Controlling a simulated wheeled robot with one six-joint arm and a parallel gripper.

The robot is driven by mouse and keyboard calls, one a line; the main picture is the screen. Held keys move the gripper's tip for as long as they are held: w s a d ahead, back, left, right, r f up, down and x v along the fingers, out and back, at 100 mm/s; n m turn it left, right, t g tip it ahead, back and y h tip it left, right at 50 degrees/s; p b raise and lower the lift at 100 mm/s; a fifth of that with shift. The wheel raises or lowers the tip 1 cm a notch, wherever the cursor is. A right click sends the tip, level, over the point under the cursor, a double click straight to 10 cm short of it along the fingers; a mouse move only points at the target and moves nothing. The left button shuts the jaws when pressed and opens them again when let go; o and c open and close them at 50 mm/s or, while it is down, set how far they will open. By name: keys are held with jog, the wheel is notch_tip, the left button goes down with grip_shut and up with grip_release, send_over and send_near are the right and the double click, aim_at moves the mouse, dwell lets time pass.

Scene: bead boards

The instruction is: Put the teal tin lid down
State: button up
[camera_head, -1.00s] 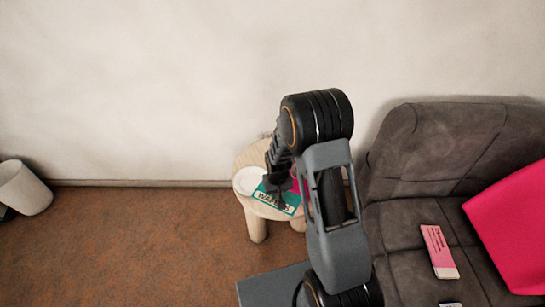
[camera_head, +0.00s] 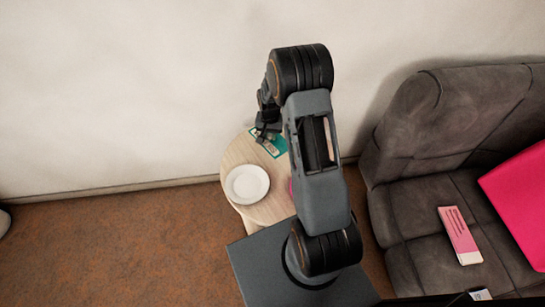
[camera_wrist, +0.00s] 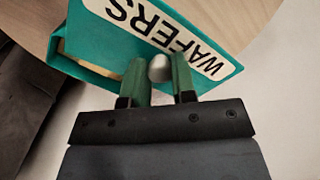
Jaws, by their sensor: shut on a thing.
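The teal tin lid (camera_head: 281,146) is marked WAFERS and shows at the back right of the round wooden side table (camera_head: 236,156), partly behind my arm. In the wrist view the lid (camera_wrist: 105,42) fills the upper middle, with its side wall facing left. My gripper (camera_head: 265,136) is at the lid. In the wrist view my gripper (camera_wrist: 160,72) has its two fingers on either side of a small silver knob on the lid, shut on it. I cannot tell whether the lid touches the tabletop or hangs just above it.
A white plate (camera_head: 247,184) lies on the table's left part. A bit of a pink thing (camera_head: 291,187) shows beside my arm. A grey sofa (camera_head: 412,207) with a pink cushion (camera_head: 520,195) and a pink box (camera_head: 459,232) stands at the right. The wall is close behind the table.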

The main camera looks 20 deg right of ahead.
jog(key=shift+m, duration=0.7)
jog(key=f, duration=0.2)
jog(key=d+f, duration=0.1)
jog(key=f, duration=0.1)
jog(key=w+d+f+b, duration=0.1)
jog(key=shift+d+f, duration=0.15)
jog(key=shift+f, duration=0.25)
jog(key=shift+f+b, duration=0.3)
jog(key=shift+f, duration=2.3)
jog(key=shift+f, duration=0.1)
jog(key=shift+f, duration=0.15)
jog(key=o, duration=0.9)
